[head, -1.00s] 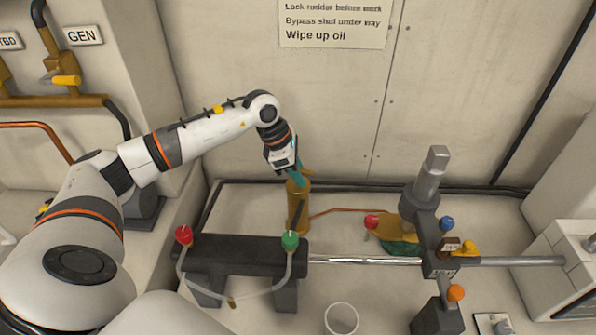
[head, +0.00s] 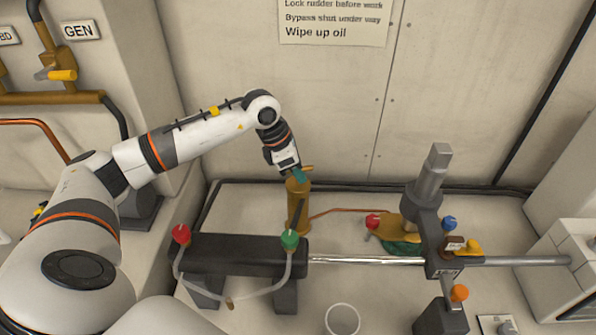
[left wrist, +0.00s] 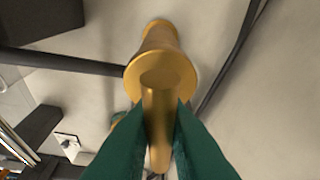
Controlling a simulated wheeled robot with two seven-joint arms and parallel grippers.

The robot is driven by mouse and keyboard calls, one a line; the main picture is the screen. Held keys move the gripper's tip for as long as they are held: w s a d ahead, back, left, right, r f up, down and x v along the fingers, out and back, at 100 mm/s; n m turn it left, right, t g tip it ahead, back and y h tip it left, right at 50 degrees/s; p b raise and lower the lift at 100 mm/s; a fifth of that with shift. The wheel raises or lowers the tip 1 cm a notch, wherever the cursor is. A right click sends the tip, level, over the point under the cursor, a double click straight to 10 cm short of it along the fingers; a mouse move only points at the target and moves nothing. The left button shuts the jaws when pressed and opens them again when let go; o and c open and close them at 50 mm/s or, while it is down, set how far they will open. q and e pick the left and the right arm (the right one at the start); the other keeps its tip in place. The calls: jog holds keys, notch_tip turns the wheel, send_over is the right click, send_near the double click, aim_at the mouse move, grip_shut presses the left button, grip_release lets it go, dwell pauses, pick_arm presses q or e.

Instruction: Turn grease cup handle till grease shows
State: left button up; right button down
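The grease cup (head: 298,208) is an upright brass cylinder behind the dark hydraulic ram, in the middle of the head view. In the left wrist view its round brass top (left wrist: 160,72) is seen from above. Its brass bar handle (left wrist: 160,130) runs from the top down between the fingers. My left gripper (head: 299,176) is at the cup's top, with its teal fingers (left wrist: 163,112) closed on both sides of the handle. In the head view the handle's tip (head: 308,168) shows just right of the fingers. No grease is visible. My right gripper is out of view.
The dark cylinder (head: 235,256) with red and green valve knobs lies in front of the cup. Its shiny rod (head: 365,260) runs right to a grey post (head: 428,187). A thin copper pipe (head: 340,211) leaves the cup. A white cup (head: 342,318) stands in front.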

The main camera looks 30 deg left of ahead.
pick_arm(q)
jog(key=o, duration=0.4)
jog(key=shift+o, duration=0.2)
jog(key=b+v, duration=0.1)
jog(key=v, duration=1.1)
